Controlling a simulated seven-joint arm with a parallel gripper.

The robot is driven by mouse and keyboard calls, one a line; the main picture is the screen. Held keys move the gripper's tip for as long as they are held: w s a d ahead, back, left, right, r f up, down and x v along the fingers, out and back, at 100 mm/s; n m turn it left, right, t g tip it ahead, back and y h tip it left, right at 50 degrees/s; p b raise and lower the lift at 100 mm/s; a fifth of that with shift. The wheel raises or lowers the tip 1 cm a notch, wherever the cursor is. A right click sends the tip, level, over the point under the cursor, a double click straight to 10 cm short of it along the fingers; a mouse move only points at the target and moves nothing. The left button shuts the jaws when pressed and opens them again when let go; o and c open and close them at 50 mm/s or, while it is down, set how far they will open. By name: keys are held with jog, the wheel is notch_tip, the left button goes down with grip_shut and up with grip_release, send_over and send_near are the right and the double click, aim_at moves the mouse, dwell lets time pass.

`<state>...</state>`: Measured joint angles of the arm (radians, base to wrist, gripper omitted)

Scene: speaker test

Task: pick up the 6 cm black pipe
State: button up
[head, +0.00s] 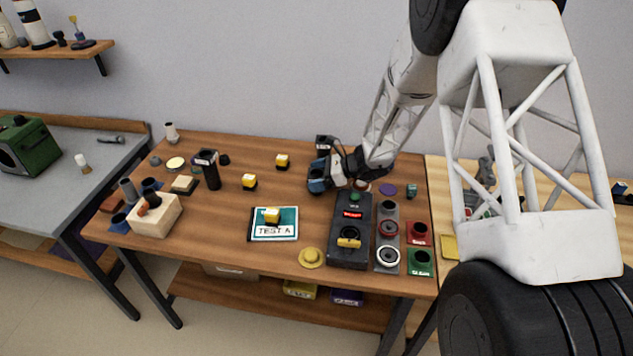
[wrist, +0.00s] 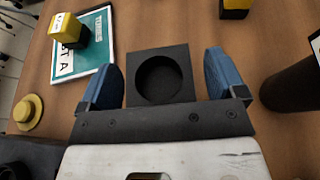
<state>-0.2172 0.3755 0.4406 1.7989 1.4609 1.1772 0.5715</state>
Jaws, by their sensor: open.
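My gripper (head: 318,178) is open over the back right of the wooden table, its blue fingers apart. In the wrist view the fingers (wrist: 163,62) stand either side of a square black piece with a round recess (wrist: 184,58); no contact is visible. In the head view my gripper hides this piece. A black cylinder with a white label (wrist: 292,84) lies to the right in the wrist view; it seems to be the labelled black piece (head: 324,141) behind my gripper. A taller labelled black pipe (head: 211,176) stands on the left. I cannot read which is 6 cm.
A TEST A card (head: 286,233) bears a yellow-black cube (head: 271,215). More such cubes stand behind it. A yellow hat-shaped piece (head: 311,258) and a dark panel (head: 348,258) lie in front. A beige block (head: 154,217) stands left. Bare table lies around the cubes.

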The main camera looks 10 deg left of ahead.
jog(key=c, duration=1)
jog(key=shift+r, duration=0.1)
jog(key=shift+r, duration=4.95)
